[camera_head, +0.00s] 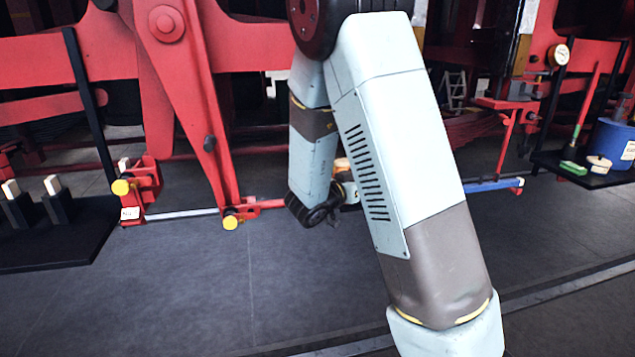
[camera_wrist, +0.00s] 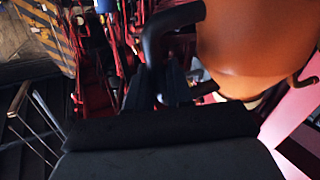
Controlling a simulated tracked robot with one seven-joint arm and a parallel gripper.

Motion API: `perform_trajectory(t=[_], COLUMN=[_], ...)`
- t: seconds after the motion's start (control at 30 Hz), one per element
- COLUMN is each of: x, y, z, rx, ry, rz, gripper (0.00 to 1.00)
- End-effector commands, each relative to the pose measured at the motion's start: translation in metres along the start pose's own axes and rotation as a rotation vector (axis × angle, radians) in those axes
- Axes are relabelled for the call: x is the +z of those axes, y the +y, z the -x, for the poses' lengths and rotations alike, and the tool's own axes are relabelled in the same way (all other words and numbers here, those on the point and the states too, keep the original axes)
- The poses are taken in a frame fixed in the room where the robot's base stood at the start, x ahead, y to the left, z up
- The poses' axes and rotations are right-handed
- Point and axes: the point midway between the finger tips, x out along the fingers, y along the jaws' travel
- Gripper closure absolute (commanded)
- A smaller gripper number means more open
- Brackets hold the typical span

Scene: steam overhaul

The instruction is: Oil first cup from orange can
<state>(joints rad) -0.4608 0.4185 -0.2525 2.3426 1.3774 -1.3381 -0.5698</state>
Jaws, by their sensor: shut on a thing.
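The orange can (camera_wrist: 255,40) fills the upper right of the wrist view, with a dark curved handle (camera_wrist: 155,32) on its left side. My gripper (camera_wrist: 172,88) is shut on this handle; the fingers are dark and their exact contact is hard to see. In the head view my arm hides most of the gripper and can; only a small orange patch (camera_head: 342,164) shows beside it. I cannot tell which part is the first cup.
Red rods and frames of the engine stand across the back. A dark bench (camera_head: 60,235) with upright blocks is at the left. A dark shelf (camera_head: 600,178) at the right holds a blue container (camera_head: 612,142) and small items. The grey floor in front is clear.

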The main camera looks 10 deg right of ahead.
Motion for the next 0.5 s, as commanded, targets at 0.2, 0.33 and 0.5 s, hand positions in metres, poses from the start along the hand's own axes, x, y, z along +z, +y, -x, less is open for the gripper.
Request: perform_trajectory(t=[0.2, 0.33, 0.5], x=[-0.010, -0.015, -0.021], y=[-0.001, -0.001, -0.002], z=[0.000, 0.000, 0.000], rx=[0.001, 0.000, 0.001], ry=[-0.018, -0.031, -0.047], rz=[0.091, 0.151, 0.230], gripper=[1.00, 1.00, 1.00])
